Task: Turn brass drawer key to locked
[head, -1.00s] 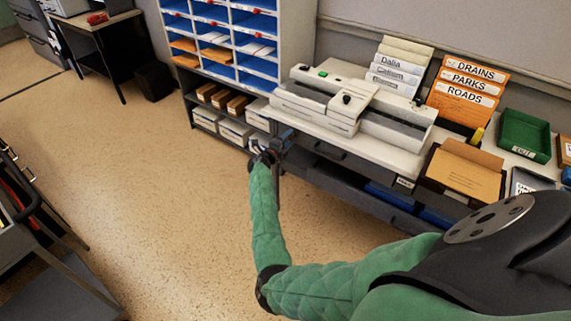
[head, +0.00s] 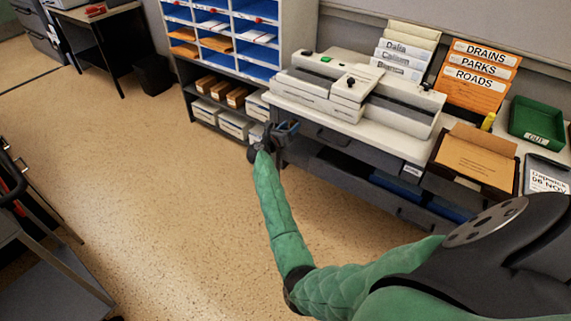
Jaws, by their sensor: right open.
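My right gripper (head: 288,127) is open at the end of my green arm. It is in front of the left end of the desk, just below the worktop edge. A grey drawer front (head: 340,138) with a dark handle runs under the worktop, right of the gripper. I cannot make out the brass key; it may be hidden behind the gripper or too small to see. I cannot tell whether the gripper touches anything. My left gripper is not in view.
A white and grey machine (head: 400,117) stands on the worktop (head: 405,148). A pigeonhole shelf (head: 297,35) adjoins the desk's left end. An orange file rack (head: 478,75), a green tray (head: 530,124) and a folder box (head: 478,160) are at right.

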